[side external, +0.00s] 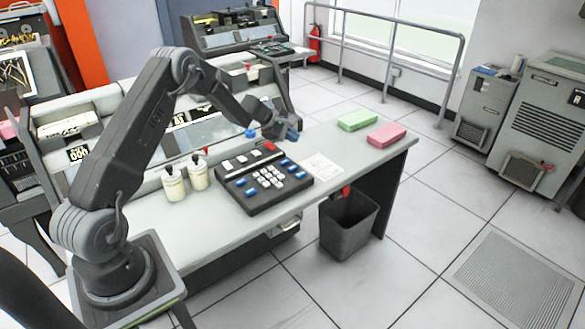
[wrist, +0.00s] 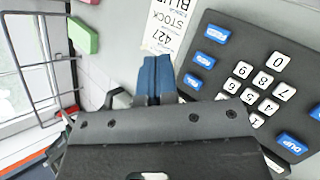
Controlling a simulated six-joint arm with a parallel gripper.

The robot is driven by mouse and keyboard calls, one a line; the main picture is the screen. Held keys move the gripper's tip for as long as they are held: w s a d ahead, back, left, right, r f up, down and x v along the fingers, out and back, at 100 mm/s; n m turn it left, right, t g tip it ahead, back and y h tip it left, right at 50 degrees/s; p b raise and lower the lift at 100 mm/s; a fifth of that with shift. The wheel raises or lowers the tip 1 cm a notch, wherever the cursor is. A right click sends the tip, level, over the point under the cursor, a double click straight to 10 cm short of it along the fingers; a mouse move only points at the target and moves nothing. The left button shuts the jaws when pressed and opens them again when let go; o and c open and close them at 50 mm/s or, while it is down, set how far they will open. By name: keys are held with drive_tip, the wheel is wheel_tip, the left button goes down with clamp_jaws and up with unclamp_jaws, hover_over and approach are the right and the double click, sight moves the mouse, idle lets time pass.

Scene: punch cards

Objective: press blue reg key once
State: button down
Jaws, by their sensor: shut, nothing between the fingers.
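The dark keypad (side external: 262,205) lies on the desk, with white keys in its middle and blue keys at its sides. In the wrist view, a column of blue keys lies along the keypad's near-left edge. The middle one appears to be the reg key (wrist: 205,61), though its lettering is small and inverted. In the side view, this column is at the keypad's right. My gripper (side external: 293,135) has blue fingers, pressed together and empty. It is raised above the desk behind the keypad.
A printed card (side external: 324,166) lies right of the keypad. Green (side external: 357,120) and pink (side external: 387,134) blocks sit at the desk's right end. Two cream bottles (side external: 174,186) stand left of the keypad. A grey bin (side external: 347,228) stands below the front edge.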

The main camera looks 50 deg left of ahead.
sight(292, 168)
drive_tip(key=shift+f, duration=4.35)
drive_tip(key=shift+f, duration=0.4)
drive_tip(key=shift+f, duration=0.45)
drive_tip(key=shift+r, duration=0.9)
drive_tip(key=shift+r, duration=2.5)
drive_tip(key=shift+d, duration=0.1)
